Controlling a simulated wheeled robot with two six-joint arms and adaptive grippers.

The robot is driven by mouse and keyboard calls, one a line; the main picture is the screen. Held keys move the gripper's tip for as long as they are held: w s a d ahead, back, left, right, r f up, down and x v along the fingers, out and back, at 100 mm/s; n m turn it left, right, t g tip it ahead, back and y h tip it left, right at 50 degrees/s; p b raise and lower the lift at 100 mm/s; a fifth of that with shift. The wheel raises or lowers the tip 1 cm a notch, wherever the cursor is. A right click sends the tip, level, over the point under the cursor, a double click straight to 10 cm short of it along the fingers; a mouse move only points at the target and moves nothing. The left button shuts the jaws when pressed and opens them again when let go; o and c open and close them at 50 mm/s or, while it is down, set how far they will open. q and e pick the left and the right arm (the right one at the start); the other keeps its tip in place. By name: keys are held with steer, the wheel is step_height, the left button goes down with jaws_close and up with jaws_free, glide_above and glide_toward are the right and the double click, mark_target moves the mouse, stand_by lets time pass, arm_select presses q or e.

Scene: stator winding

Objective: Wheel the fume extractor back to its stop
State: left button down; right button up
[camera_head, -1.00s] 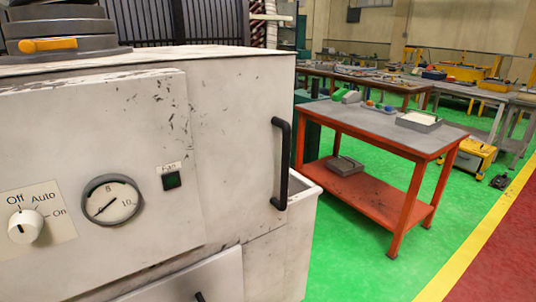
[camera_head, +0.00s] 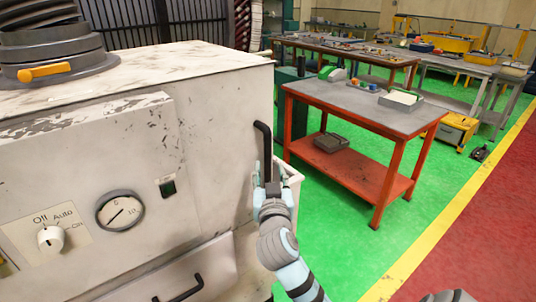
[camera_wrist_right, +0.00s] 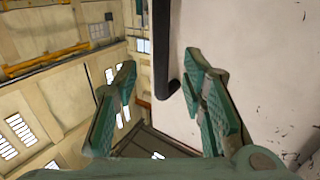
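The fume extractor (camera_head: 215,120) is a scuffed pale cabinet with a dial, a knob and a grey hose collar on top, filling the left of the head view. Its black upright handle (camera_head: 262,138) is on the right part of its front. My right gripper (camera_head: 267,178) is at the handle's lower part. In the right wrist view the gripper (camera_wrist_right: 160,85) is open, and the black handle (camera_wrist_right: 162,45) shows between the two green fingers, with a gap on both sides. The handle's lower end is partly hidden by the gripper in the head view. My left gripper is out of view.
A red-framed table (camera_head: 362,105) with trays stands to the right of the extractor. The green floor (camera_head: 335,220) between them is clear, bounded by a yellow line (camera_head: 430,225). A lower drawer handle (camera_head: 178,290) sticks out at the bottom.

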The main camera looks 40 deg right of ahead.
mark_target(268, 158)
steer(key=x, duration=0.8)
steer(key=shift+w+d+f, duration=0.1)
steer(key=shift+w+d, duration=0.05)
steer(key=shift+w, duration=0.15)
jaws_close()
